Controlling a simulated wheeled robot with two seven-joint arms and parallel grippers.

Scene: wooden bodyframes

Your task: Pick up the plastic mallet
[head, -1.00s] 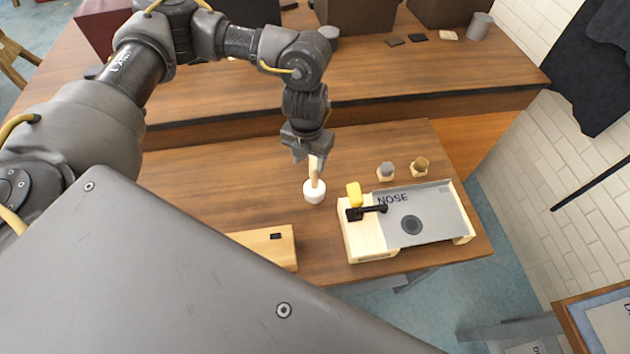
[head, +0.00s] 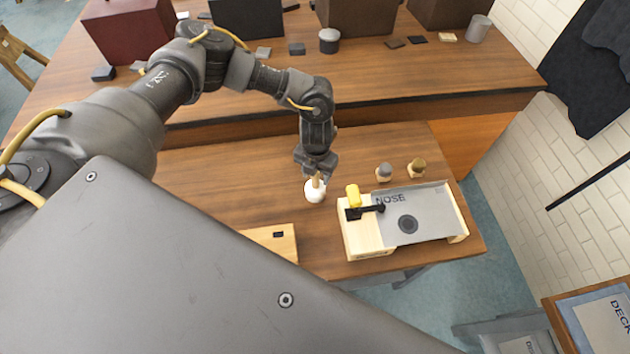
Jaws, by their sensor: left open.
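The plastic mallet (head: 314,192) stands on the wooden table with its white head down and its light wooden handle pointing up. My left gripper (head: 317,174) is open and directly above the white head, with its fingers around or beside the handle. The gripper hides most of the handle, and I cannot tell whether a finger touches it. My right gripper is not in view.
A wooden fixture with a grey NOSE plate (head: 427,210) and a yellow-handled clamp (head: 353,195) stands right of the mallet. Two small knobbed pieces stand behind it (head: 416,168). A wooden block (head: 270,242) lies front left. The table left of the mallet is clear.

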